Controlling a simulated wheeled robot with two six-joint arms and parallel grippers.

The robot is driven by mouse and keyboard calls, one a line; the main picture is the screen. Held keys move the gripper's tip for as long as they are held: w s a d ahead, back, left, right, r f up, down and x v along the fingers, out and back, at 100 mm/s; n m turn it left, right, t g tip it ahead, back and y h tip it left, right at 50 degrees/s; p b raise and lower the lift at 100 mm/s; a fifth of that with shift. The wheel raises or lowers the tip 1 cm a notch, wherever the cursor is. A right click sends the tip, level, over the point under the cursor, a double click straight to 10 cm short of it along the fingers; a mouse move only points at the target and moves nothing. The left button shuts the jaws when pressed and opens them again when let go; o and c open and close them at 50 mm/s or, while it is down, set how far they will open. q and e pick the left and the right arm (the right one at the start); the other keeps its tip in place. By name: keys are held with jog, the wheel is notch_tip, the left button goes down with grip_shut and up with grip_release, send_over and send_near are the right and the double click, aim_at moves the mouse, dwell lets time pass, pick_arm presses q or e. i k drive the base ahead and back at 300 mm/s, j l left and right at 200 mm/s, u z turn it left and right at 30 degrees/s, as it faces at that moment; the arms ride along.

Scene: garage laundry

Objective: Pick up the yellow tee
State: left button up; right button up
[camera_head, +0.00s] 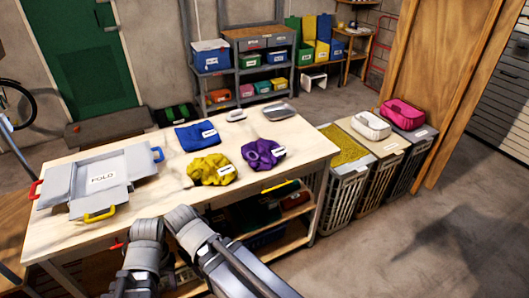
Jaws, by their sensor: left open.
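The yellow tee (211,169) lies crumpled on the wooden worktable (130,213), near its middle front, with a white label on it. A purple garment (262,154) lies to its right and a blue folded garment (196,135) lies behind it. My left gripper (131,286) is at the bottom of the head view, in front of the table and apart from the tee. It is open and holds nothing that I can see; its fingertips are hard to make out. My right gripper is not in view.
A grey folding board (102,179) with coloured handles fills the table's left end. A grey tray (278,114) and a small pale item (236,115) lie at the back. Hampers (344,196) stand to the right. Shelves with bins (245,69) stand behind.

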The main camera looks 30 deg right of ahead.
aim_at(216, 168)
jog(key=l+z, duration=0.45)
jog(key=l, duration=1.9)
jog(key=i+j, duration=0.15)
jog(key=i, duration=0.35)
